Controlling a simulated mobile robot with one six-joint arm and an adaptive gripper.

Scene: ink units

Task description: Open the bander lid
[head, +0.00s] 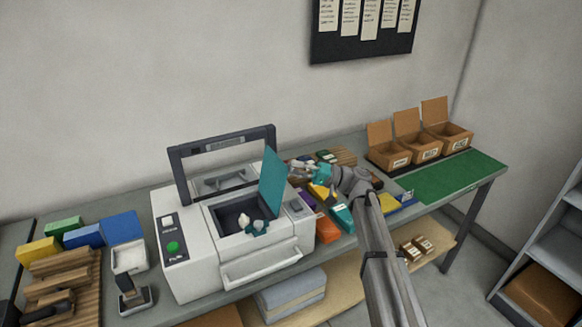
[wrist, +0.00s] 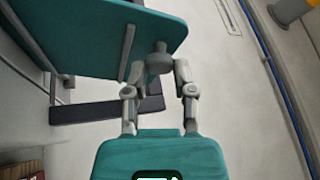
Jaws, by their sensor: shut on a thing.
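The bander (head: 205,260) is a white machine with a dark frame on top, standing on the bench in the head view. Its teal lid (head: 272,183) stands up steeply at the right side of the dark opening (head: 236,212), which is uncovered. My gripper (head: 298,166) is just right of the lid's upper part. In the wrist view, the lid (wrist: 100,32) fills the upper left and a grey knob (wrist: 160,58) sticks out from it. My gripper (wrist: 163,72) is shut on this knob, one finger on each side. In the head view the lid hides the knob.
Several coloured packs and boxes (head: 340,217) lie on the bench right of the bander, under my arm. Open brown boxes (head: 424,150) stand at the back right beside a clear green mat (head: 465,175). Blue, green and yellow blocks (head: 122,228) lie at the left.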

